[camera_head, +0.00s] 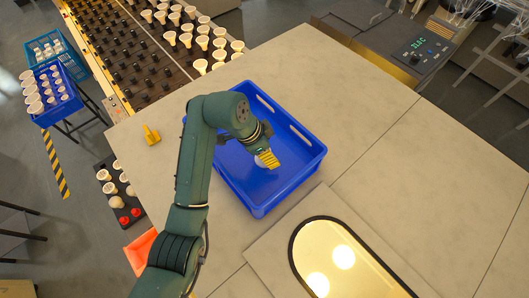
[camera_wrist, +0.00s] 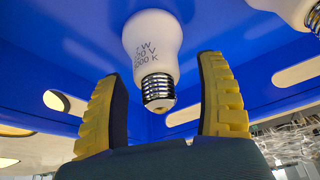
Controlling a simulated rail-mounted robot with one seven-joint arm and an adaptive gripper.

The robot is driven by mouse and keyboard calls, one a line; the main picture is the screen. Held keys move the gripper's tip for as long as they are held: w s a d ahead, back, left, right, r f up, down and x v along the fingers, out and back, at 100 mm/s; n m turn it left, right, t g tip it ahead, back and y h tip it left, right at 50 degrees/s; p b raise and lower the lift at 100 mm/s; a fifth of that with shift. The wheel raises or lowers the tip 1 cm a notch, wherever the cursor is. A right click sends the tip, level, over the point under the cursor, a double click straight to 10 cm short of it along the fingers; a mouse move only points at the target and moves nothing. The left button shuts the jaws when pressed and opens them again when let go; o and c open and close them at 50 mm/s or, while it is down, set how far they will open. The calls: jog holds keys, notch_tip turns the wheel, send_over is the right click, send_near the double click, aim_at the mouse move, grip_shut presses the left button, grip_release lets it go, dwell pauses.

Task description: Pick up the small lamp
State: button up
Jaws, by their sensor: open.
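My gripper (camera_head: 268,159) is inside the blue crate (camera_head: 300,160), reaching down from the dark green arm. In the wrist view my gripper (camera_wrist: 163,68) has its two yellow ribbed fingers apart. A white lamp (camera_wrist: 152,48) with a silver screw base lies between and just beyond the fingers, base toward me, with printing reading about 7 W. A gap shows on both sides of it. A second white lamp (camera_wrist: 292,10) is cut off at the top right corner. Which is smaller I cannot tell. In the head view a white lamp (camera_head: 259,162) shows partly behind the fingers.
The crate's slotted walls stand close around my gripper. A yellow piece (camera_head: 151,135) lies on the table left of the crate. A dark tray (camera_head: 118,190) holds white and red bulbs. A rack of bulbs (camera_head: 190,40) stands behind. The table (camera_head: 370,95) right of the crate is clear.

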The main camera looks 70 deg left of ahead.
grip_shut()
dwell(0.4)
